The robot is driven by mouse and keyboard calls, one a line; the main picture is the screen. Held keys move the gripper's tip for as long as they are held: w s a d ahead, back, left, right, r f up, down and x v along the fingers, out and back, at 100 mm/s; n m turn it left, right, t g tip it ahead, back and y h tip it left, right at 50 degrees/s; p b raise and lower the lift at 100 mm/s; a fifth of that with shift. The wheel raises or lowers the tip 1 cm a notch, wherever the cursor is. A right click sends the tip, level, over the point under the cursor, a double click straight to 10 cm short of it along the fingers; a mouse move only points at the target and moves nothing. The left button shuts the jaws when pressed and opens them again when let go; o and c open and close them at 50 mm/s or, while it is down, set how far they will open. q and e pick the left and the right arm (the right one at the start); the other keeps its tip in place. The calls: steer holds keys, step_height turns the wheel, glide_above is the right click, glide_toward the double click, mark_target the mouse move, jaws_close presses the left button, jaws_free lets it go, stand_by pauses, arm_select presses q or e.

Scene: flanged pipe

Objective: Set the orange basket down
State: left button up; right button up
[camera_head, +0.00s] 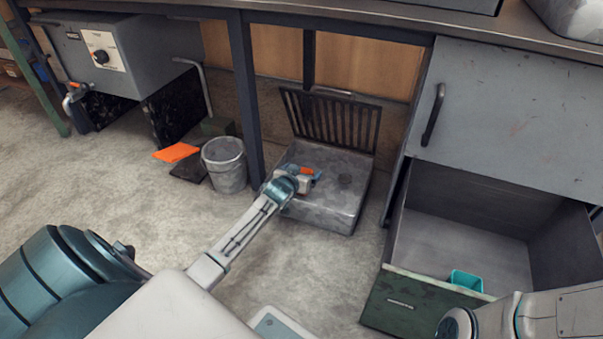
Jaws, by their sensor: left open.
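My left arm reaches from the bottom left to a grey metal box (325,208) on the floor under the bench. My left gripper (308,174) is open, over the top of this box. A small orange patch shows at the gripper; it is too small to tell whether it is the orange basket or part of the gripper. A flat orange piece (176,152) lies on the floor to the left, and it does not look like a basket.
A dark slatted rack (331,120) stands at the box's back edge. A grey bucket (224,165) stands left of a bench leg (244,95). On the right, an open drawer (450,235) holds a small teal basket (467,280).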

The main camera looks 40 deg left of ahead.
arm_select(q)
steer(key=p+v, duration=0.6)
steer(key=v, duration=0.4)
steer(key=shift+s+r+p, duration=0.15)
steer(key=shift+s+p, duration=0.15)
steer(key=shift+p, duration=0.05)
steer(key=shift+s+d+r, duration=0.1)
steer(key=shift+s+d, duration=0.15)
steer(key=shift+s, duration=0.4)
